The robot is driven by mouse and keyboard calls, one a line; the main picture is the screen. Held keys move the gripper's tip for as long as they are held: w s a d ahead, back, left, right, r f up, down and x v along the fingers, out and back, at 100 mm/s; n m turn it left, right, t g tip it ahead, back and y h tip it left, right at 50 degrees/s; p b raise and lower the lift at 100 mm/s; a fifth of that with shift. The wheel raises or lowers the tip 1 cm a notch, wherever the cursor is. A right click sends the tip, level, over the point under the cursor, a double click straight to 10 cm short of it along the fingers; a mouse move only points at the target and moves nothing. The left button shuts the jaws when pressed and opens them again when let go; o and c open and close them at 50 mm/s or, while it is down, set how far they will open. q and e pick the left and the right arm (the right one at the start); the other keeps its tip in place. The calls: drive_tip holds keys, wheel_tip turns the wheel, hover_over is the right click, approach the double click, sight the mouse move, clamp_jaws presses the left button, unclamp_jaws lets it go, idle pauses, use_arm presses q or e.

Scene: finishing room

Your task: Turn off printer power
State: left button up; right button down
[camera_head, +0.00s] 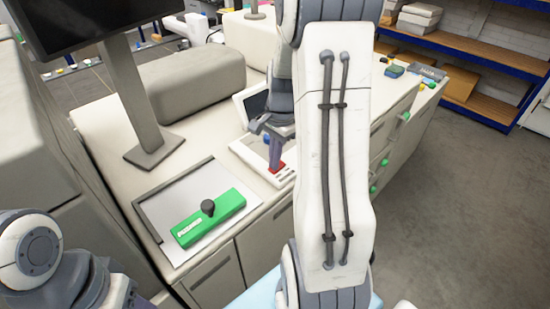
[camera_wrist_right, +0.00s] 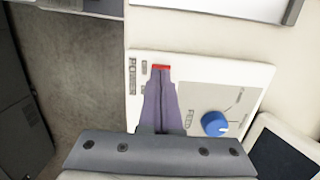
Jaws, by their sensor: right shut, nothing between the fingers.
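The printer's light control panel (camera_head: 245,152) is on the counter in the head view. It also fills the middle of the right wrist view (camera_wrist_right: 195,75), with the words POWER and FEED on it. A red power switch (camera_wrist_right: 161,67) is near the panel's edge beside POWER; its red also shows in the head view (camera_head: 278,168). My right gripper (camera_wrist_right: 161,74) is shut and empty, its fingertips over the red switch and partly covering it. I cannot tell whether they touch it or which way the switch is set.
A blue FEED knob (camera_wrist_right: 214,123) is beside my right fingers on the panel. A green block (camera_head: 208,217) with a black knob lies on a grey tray (camera_head: 150,217). A monitor stand (camera_head: 137,100) is behind. Floor at right is clear.

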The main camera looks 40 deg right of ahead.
drive_tip(key=shift+d, duration=0.1)
drive_tip(key=shift+d+p, duration=0.3)
drive_tip(key=shift+d, duration=0.5)
drive_tip(key=shift+r, duration=0.15)
